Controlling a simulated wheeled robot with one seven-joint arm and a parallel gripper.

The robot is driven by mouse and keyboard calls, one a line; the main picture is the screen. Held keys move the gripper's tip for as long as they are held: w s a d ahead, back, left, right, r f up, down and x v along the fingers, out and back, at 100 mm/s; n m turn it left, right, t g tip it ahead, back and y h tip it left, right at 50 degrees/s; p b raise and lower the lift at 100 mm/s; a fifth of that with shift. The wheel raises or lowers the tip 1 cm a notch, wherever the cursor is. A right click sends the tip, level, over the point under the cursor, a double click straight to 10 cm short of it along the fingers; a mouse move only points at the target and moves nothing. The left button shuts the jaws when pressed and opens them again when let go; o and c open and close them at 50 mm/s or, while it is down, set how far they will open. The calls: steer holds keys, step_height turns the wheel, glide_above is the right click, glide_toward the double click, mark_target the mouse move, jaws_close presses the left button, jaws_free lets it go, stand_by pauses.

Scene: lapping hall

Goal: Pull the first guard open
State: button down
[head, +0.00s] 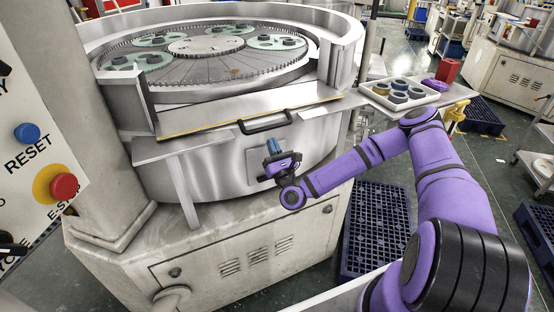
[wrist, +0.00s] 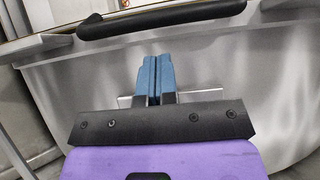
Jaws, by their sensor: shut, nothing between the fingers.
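The guard (head: 235,116) is a pale metal panel with a yellow front edge, lying across the front of the round lapping machine. Its black bar handle (head: 265,122) sticks out at the front. In the wrist view the handle (wrist: 160,18) runs across the top. My gripper (head: 273,146) is just below the handle, apart from it. Its blue fingertips (wrist: 155,75) are together with nothing between them, pointing toward the handle and the machine's curved steel wall.
A metal side shelf (head: 445,95) at the right holds a white tray (head: 400,106) with several round parts, a purple item (head: 434,85) and a red box (head: 448,70). A control panel (head: 40,150) with a red emergency stop stands at the left. A blue pallet (head: 378,225) lies on the floor.

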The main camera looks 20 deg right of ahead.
steer(key=shift+w+r, duration=0.25)
steer(key=shift+r, duration=0.95)
steer(key=shift+g, duration=0.6)
steer(key=r, duration=0.4)
steer(key=shift+s+r, duration=0.3)
steer(key=shift+r, duration=0.05)
